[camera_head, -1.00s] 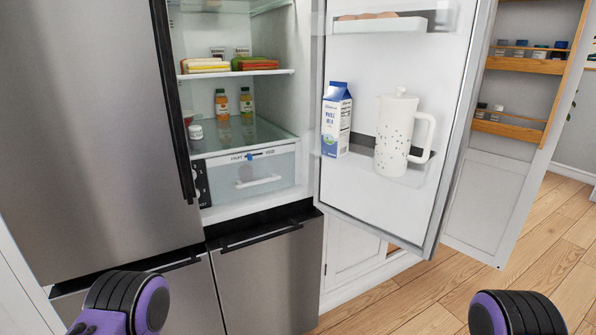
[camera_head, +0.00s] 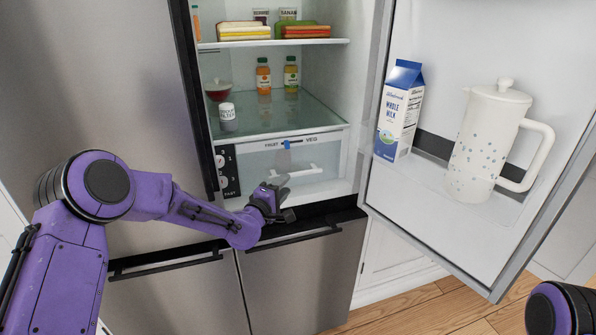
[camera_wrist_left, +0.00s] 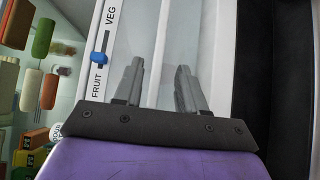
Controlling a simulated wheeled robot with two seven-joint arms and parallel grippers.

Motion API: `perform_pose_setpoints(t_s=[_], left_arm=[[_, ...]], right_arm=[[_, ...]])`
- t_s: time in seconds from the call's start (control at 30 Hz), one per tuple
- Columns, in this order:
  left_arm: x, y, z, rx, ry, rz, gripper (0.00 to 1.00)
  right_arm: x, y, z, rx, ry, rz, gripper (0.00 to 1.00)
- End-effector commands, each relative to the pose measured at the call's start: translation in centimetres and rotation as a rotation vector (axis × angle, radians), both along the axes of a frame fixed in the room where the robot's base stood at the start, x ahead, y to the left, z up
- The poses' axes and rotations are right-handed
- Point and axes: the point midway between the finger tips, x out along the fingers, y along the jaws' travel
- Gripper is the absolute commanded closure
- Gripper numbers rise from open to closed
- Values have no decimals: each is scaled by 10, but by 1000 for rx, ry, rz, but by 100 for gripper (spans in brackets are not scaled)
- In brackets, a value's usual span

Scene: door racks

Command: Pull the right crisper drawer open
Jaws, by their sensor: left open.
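The right crisper drawer (camera_head: 268,160) is a clear, shut drawer low in the open fridge, with a pale bar handle (camera_head: 295,173) across its front. My left gripper (camera_head: 285,198) is in front of the drawer, close below and left of the handle. In the left wrist view its two grey fingers (camera_wrist_left: 158,75) are apart, pointing at the drawer front (camera_wrist_left: 142,30), with nothing clearly held between them. I cannot tell whether they touch the handle. My right gripper is out of view; only part of my right arm shows at lower right.
The open fridge door (camera_head: 440,215) stands at the right, its bin holding a milk carton (camera_head: 400,110) and a white pitcher (camera_head: 487,145). A blue slider (camera_head: 287,144) sits above the drawer. Bottles (camera_head: 263,76) stand on the shelf above. A dark freezer handle (camera_head: 293,239) is below.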

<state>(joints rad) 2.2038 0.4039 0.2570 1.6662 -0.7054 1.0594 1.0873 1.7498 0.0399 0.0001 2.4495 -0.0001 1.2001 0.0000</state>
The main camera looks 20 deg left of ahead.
Motion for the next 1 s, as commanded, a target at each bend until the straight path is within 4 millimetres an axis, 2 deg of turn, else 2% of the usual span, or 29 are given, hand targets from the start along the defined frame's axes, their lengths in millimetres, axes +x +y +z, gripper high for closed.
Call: perform_pose_setpoints(t_s=[0.1,0.3,0.47,0.73,0.77,0.8,0.87,0.9,1.0], left_arm=[[29,-12,1,4,0,-8,60],[64,-18,-1,4,2,-8,60],[76,-19,-1,2,2,-5,60],[78,-17,-2,3,3,-3,60],[78,-17,-2,3,3,-3,63],[78,-17,-2,3,3,-3,76],[78,-17,-1,3,3,-3,95],[78,-17,-2,3,3,-3,100],[77,-17,-2,3,3,-3,100]], right_arm=[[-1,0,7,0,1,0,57],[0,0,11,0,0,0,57],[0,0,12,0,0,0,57],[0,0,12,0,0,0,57],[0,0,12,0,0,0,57],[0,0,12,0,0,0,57],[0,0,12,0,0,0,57],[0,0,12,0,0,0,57],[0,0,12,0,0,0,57]])
